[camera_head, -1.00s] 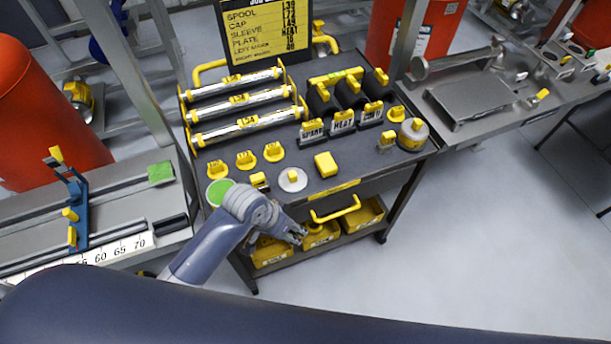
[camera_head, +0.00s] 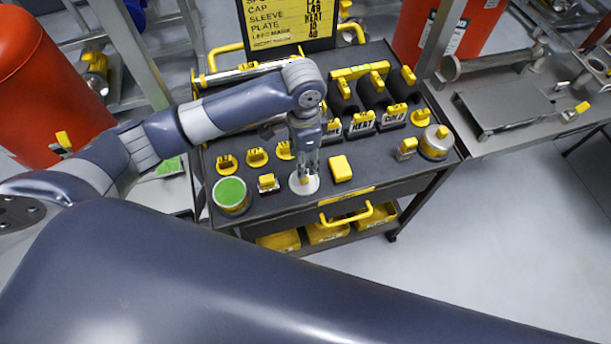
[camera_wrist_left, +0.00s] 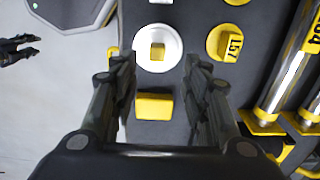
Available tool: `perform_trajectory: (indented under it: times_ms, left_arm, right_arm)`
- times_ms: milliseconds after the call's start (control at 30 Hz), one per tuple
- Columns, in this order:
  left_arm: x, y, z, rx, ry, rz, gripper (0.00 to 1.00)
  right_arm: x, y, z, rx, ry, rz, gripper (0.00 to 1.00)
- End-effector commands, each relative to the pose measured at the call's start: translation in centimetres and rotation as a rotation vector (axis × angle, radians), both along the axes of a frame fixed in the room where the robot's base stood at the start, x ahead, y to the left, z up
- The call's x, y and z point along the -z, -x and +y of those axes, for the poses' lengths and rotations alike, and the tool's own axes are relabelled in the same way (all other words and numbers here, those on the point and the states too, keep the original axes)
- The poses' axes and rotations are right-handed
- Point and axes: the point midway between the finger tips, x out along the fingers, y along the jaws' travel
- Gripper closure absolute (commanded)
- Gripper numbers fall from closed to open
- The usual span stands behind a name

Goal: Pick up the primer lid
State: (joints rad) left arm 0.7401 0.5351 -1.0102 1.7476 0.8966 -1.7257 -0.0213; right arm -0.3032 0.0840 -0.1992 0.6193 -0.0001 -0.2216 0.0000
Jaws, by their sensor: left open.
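The primer lid, which I take to be the pale disc with a yellow block knob (camera_head: 296,187), lies flat on the dark cart top near its front edge. It also shows at the top of the left wrist view (camera_wrist_left: 144,50). My left gripper (camera_head: 305,170) is above the lid, pointing down, and partly hides it. In the wrist view its open fingers (camera_wrist_left: 157,62) stand either side of the knob, with nothing held. A dark gripper-like shape at the wrist view's left edge, over the floor, looks like my right gripper (camera_wrist_left: 18,46); its jaws are unclear.
A green-topped can (camera_head: 231,194) and a small yellow-topped piece (camera_head: 267,182) stand left of the lid. A yellow block (camera_head: 340,168) is close on its right. Yellow caps (camera_head: 257,157) and tubes lie behind. The cart top (camera_head: 380,163) has bare room at right.

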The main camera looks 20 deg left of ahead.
Motion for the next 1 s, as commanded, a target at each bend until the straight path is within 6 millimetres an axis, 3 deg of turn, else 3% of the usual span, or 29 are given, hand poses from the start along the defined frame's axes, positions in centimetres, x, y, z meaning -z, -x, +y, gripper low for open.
perform_trajectory:
  times_ms: [233,367,600,933,1000]
  left_arm:
    - [2.9,0.0,-0.1,0.0,0.002,-0.003,0.57]
    - [3.9,0.2,-0.1,0.0,0.001,0.0,0.57]
    - [7.4,0.5,-0.2,0.0,0.001,-0.001,0.57]
    - [8.3,0.4,-0.2,0.001,0.001,-0.004,0.57]
    - [8.2,0.4,-0.2,0.001,0.001,-0.004,0.73]
  right_arm:
    - [-0.4,0.6,0.4,0.002,-0.005,0.009,0.62]
    - [-0.9,0.2,0.8,0.003,-0.009,0.004,0.62]
    - [-2.0,-0.7,0.9,0.002,-0.011,-0.011,0.62]
    - [-2.0,-0.6,0.4,0.001,-0.005,-0.009,0.62]
    - [-2.0,-0.5,0.3,0.0,-0.004,-0.008,0.62]
